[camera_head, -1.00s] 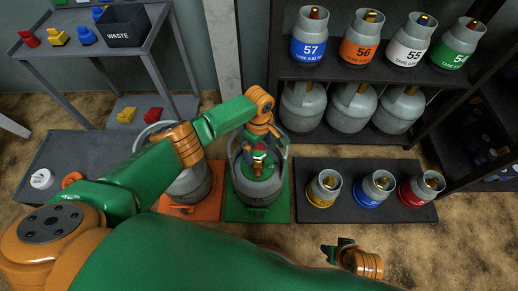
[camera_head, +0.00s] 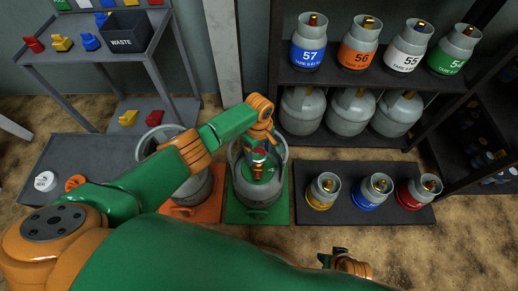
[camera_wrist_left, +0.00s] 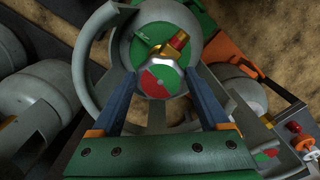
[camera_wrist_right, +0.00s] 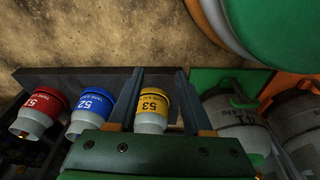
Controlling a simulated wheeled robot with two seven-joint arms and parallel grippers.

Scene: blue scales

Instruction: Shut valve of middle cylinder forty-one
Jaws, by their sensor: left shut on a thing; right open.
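The middle cylinder (camera_head: 250,200) is grey with a green top and stands upright on a green mat (camera_head: 236,214). Its label is partly readable as 41 in the right wrist view. Its round valve handwheel (camera_wrist_left: 163,82), with a red and green face, sits beside a brass outlet (camera_wrist_left: 176,45) inside the grey collar. My left gripper (camera_head: 259,152) reaches down into the collar from above. In the left wrist view its blue fingers (camera_wrist_left: 163,90) stand on both sides of the handwheel, shut on it. My right gripper (camera_head: 343,258) is open and empty, low at the front.
Another grey cylinder (camera_head: 190,185) stands left on an orange mat (camera_head: 202,208). Three small cylinders, yellow (camera_head: 321,200), blue (camera_head: 371,200) and red (camera_head: 416,200), stand on a dark mat at right. A shelf behind holds several cylinders. A waste bin (camera_head: 125,40) is at upper left.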

